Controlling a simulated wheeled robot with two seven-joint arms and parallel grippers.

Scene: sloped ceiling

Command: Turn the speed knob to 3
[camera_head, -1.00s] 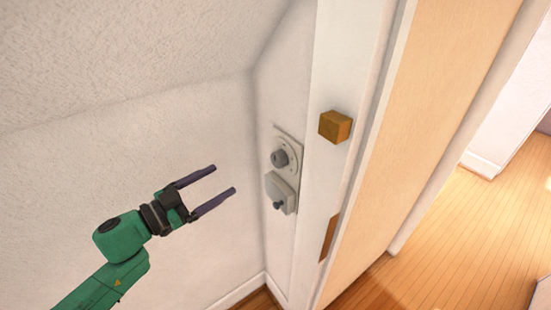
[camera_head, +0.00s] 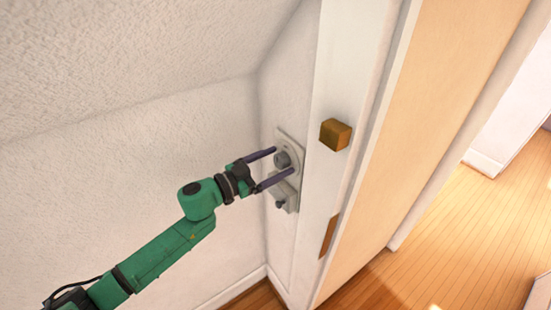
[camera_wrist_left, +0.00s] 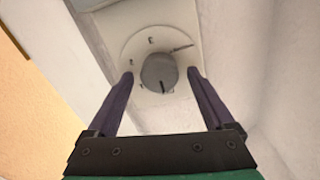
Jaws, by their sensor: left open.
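The speed knob is a round grey knob (camera_head: 282,159) on a pale dial plate on the narrow wall. In the left wrist view the knob (camera_wrist_left: 157,70) sits in the middle of a round dial with small dark marks around it; the marks are too small to read surely. A dark line shows at the knob's lower edge in that view. My left gripper (camera_head: 284,161) is open, its two dark fingers on either side of the knob. In the left wrist view the fingertips (camera_wrist_left: 160,73) flank the knob with small gaps. My right gripper is not in view.
A grey box with a small dark switch (camera_head: 280,204) is just below the dial. A wooden block (camera_head: 335,134) sticks out from the white frame to the right. The sloped ceiling is above left. Wood floor (camera_head: 450,230) is open at right.

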